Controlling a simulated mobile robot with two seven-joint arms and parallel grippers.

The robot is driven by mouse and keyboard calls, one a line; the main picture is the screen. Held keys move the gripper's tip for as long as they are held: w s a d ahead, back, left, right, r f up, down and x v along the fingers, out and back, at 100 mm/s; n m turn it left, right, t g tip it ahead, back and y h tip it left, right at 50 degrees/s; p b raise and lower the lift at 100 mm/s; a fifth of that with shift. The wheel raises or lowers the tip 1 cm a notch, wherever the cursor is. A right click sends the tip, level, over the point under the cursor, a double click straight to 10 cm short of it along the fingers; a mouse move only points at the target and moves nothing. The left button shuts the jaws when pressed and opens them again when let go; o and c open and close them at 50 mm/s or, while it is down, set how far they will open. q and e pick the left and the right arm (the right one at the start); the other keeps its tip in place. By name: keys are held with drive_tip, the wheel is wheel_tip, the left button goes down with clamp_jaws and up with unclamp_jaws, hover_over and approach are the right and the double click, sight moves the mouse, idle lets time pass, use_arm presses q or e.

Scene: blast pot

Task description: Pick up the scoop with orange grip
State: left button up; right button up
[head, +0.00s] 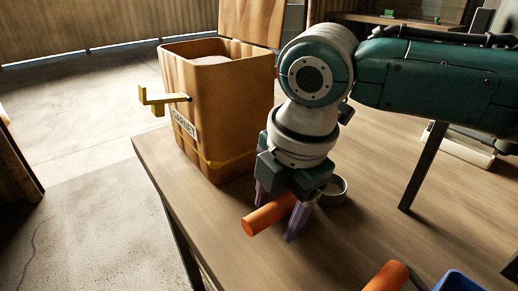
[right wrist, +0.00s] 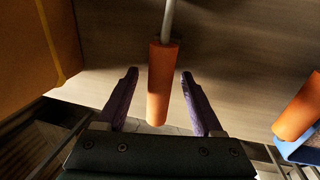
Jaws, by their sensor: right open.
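The scoop's orange grip (head: 268,216) lies over the wooden table near its front edge, under my right gripper (head: 275,220). A small metal cup (head: 334,187), which looks like the scoop's bowl, shows just behind the gripper. In the right wrist view the orange grip (right wrist: 160,85) runs between the two purple fingers of my right gripper (right wrist: 160,95), with a gap on each side. A grey rod (right wrist: 168,22) leads away from the grip. The right gripper is open around the grip. My left gripper is not in view.
A brown bin (head: 225,120) with a yellow handle and a label stands left of the gripper, close to it. A second orange grip (head: 388,276) lies at the front right, by a blue object (head: 458,281). The table (head: 440,235) between is clear.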

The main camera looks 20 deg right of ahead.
clamp_jaws()
idle(0.4)
